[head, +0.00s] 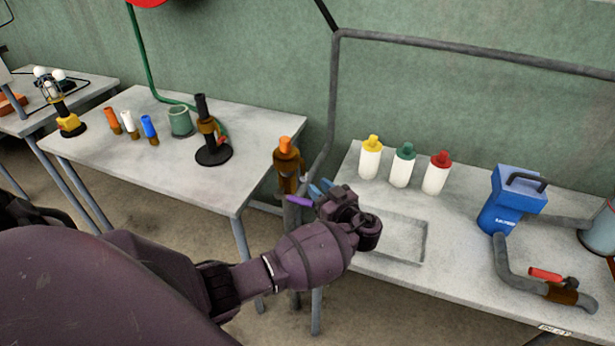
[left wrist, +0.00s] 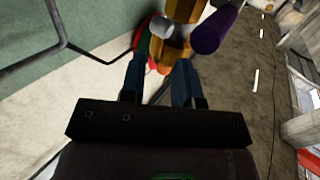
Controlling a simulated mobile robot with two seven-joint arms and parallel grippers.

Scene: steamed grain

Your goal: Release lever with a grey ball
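A brass-coloured fixture with an orange top (head: 287,165) stands in the gap between the two tables. In the left wrist view its brass body (left wrist: 183,12) carries a purple lever end (left wrist: 215,30) and a pale grey rounded end (left wrist: 161,28), which looks like the ball. The purple end (head: 299,201) also shows in the head view. My left gripper (head: 318,190) points at the fixture. In the left wrist view its blue fingers (left wrist: 160,72) are apart with nothing between them, and the grey end is just beyond the tips. My right gripper is out of view.
The left table (head: 235,180) bears a black stand (head: 212,150), a green cup (head: 180,121) and coloured cylinders. The right table (head: 465,235) holds three bottles (head: 403,168), a blue device (head: 510,205) and a pipe with a red handle (head: 546,274). A grey pipe (head: 333,100) runs up the wall.

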